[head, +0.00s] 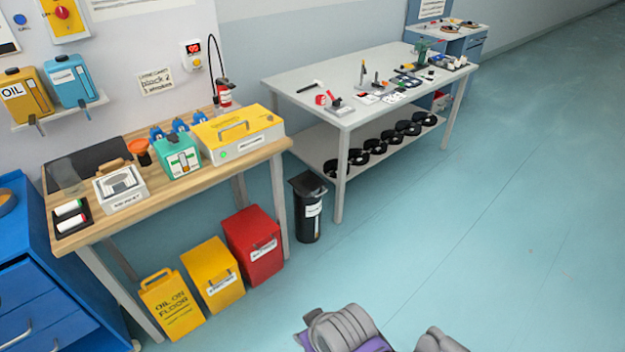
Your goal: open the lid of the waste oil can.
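A red can (253,246) with a white label stands on the floor under the front right of the wooden workbench. A black bin (308,208) with a dark lid and a white label stands on the floor between the two tables. The lids of both look closed. Their labels are too small to read, so I cannot tell which is the waste oil can. Grey and purple parts of my own body show at the bottom edge. Neither gripper can be made out in this view.
A yellow can (213,275) and a yellow "oil on floor" sign (171,304) stand left of the red can. The wooden workbench (270,150) and a blue drawer cabinet (45,280) are at left. A grey table (290,75) stands behind. The floor at right is clear.

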